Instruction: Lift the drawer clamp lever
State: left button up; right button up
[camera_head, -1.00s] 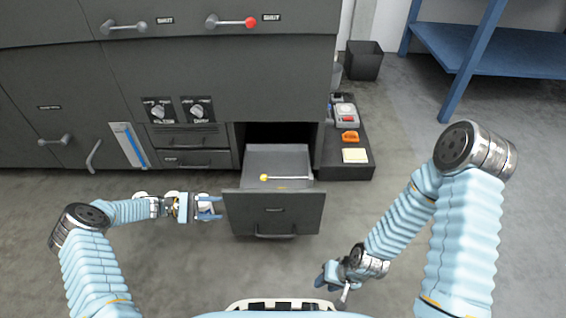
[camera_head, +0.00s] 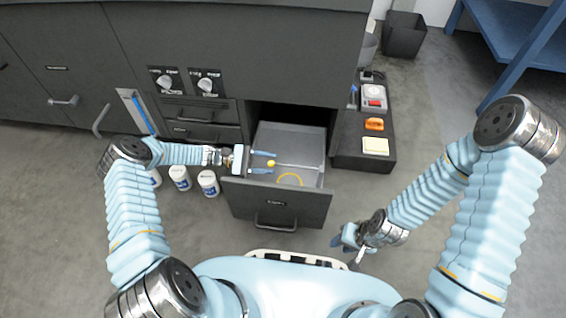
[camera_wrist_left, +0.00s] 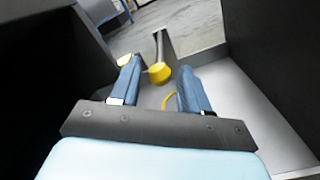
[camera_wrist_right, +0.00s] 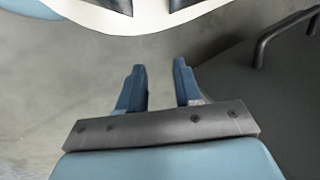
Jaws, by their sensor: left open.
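The drawer (camera_head: 278,207) of the dark cabinet is pulled open. Inside it lies the clamp lever, a thin grey rod (camera_head: 298,166) with a yellow ball knob (camera_head: 271,164) at its left end. My left gripper (camera_head: 262,162) is open over the drawer's left part, its blue fingers pointing right at the knob. In the left wrist view the yellow knob (camera_wrist_left: 159,73) shows just beyond and between the open fingertips (camera_wrist_left: 157,78); contact is not visible. My right gripper (camera_head: 342,238) hangs low, right of the drawer front; in the right wrist view its fingers (camera_wrist_right: 158,72) are apart and empty.
A yellow curved mark or loop (camera_head: 290,180) is in the drawer. White bottles (camera_head: 208,183) stand on the floor left of the drawer. A low dark platform (camera_head: 350,150) with small items is at right. A blue table (camera_head: 510,35) stands further back right.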

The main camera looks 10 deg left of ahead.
aim_at(275, 164)
pick_arm(q)
jog(key=d, duration=0.5)
jog(key=shift+d, duration=0.1)
jog(key=shift+c, duration=0.2)
grip_shut()
